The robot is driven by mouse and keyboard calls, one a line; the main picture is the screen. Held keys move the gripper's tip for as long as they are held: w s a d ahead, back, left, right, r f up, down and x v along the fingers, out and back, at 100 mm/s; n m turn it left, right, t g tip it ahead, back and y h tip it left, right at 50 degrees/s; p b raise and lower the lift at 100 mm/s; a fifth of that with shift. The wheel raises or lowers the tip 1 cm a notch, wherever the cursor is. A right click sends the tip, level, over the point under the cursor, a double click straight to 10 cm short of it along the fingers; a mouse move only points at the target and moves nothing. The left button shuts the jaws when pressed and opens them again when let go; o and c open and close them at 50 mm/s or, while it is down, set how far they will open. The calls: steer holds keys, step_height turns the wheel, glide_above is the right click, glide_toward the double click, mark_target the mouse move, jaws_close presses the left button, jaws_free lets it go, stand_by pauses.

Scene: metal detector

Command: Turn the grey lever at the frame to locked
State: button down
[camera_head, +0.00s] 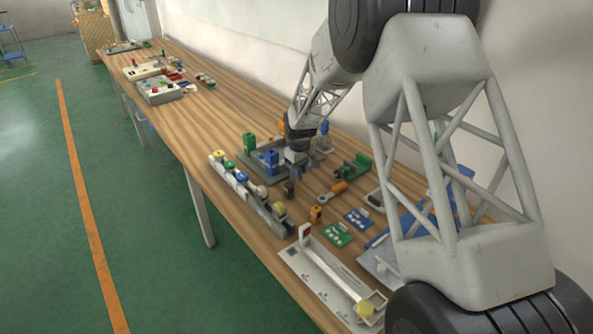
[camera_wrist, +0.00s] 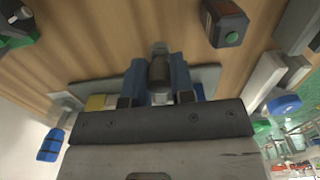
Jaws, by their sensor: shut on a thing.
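My gripper (camera_head: 295,157) is low over the grey frame (camera_head: 262,177) on the wooden table, at its right side. In the wrist view its two blue-grey fingers (camera_wrist: 159,78) stand on either side of a dark grey upright piece (camera_wrist: 159,70), which looks like the grey lever, and are shut on it. The lever's lower end and its angle are largely hidden by the fingers and the gripper body. A blue block (camera_head: 271,161) and a green block (camera_head: 249,143) stand at the frame. I cannot read any locked mark.
A row of coloured knobs on a pale rail (camera_head: 240,187) runs along the front edge. To the right lie an orange-handled tool (camera_head: 338,187), a green fixture (camera_head: 355,168) and a long white lever board (camera_head: 325,275). The wall stands close behind.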

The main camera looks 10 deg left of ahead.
steer(key=shift+w+d+n, duration=0.3)
steer(key=shift+n, duration=0.6)
steer(key=c, duration=1)
jaws_free()
steer(key=shift+o, duration=0.2)
steer(key=shift+r, duration=0.1)
steer(key=shift+r, duration=3.8)
